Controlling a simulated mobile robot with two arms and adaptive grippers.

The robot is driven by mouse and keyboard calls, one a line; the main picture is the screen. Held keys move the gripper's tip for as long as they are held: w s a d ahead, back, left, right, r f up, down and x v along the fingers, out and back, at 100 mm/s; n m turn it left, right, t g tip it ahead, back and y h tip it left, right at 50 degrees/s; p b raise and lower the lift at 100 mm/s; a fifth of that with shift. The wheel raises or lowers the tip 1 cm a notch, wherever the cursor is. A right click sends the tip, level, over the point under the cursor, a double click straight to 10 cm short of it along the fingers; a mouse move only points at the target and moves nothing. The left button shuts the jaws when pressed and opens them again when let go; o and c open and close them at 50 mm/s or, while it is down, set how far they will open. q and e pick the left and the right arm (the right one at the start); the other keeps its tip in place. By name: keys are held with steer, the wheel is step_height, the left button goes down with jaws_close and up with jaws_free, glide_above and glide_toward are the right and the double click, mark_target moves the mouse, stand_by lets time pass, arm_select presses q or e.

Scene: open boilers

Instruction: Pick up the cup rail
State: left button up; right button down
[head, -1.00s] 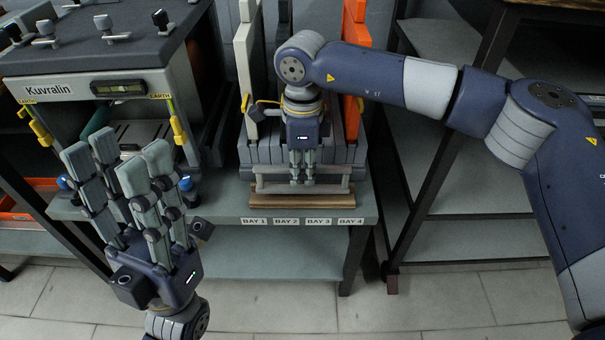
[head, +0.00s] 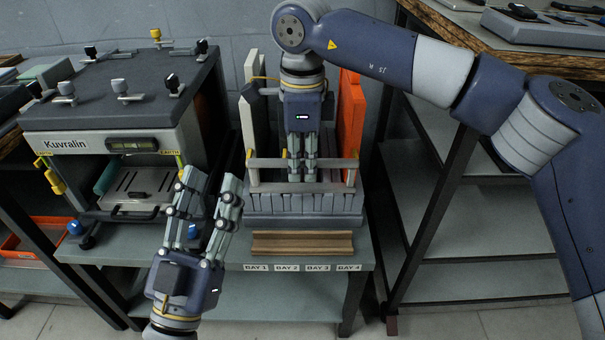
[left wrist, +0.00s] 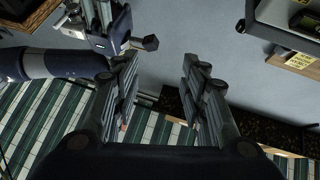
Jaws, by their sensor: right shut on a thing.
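The cup rail (head: 270,163) is a thin grey bar with upright posts at its ends, in the middle of the head view. My right gripper (head: 302,180) points down and is shut on the middle of the rail. My left gripper (head: 208,180) is open and empty, fingers up, left of the block. Its spread fingers show in the left wrist view (left wrist: 160,80), with nothing between them.
A grey slotted block (head: 300,206) stands on the bench (head: 225,262) behind the BAY labels (head: 302,268). White and orange upright panels (head: 351,115) flank my right gripper. The Kuvralin machine (head: 118,145) stands at left. Open shelves (head: 470,240) are at right.

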mark_target(302, 160)
step_height(302, 160, up, 6)
steer(key=shift+f+p, duration=0.1)
steer(key=shift+p, duration=0.7)
step_height(302, 160, up, 4)
steer(key=shift+r+p, duration=0.1)
steer(key=shift+p, duration=0.5)
steer(key=shift+r+p, duration=0.3)
steer(key=shift+r, duration=0.15)
arm_select(q)
steer(key=shift+a+f+g+y, duration=1.5)
steer(key=shift+f+g, duration=3.9)
steer(key=shift+f, duration=3.75)
steer(key=s+a+f+g+y+p, duration=0.1)
steer(key=s+a+f+g+p, duration=0.1)
steer(key=s+f+g, duration=0.2)
steer(key=s+a+f+n+g+y+p, duration=0.1)
steer(key=s+f+g, duration=0.4)
steer(key=s, duration=0.5)
steer(key=shift+s+a+g+y+p, duration=0.35)
steer(key=shift+a+y+p, duration=0.25)
steer(key=shift+a+p, duration=0.3)
arm_select(e)
steer(key=shift+r, duration=2.25)
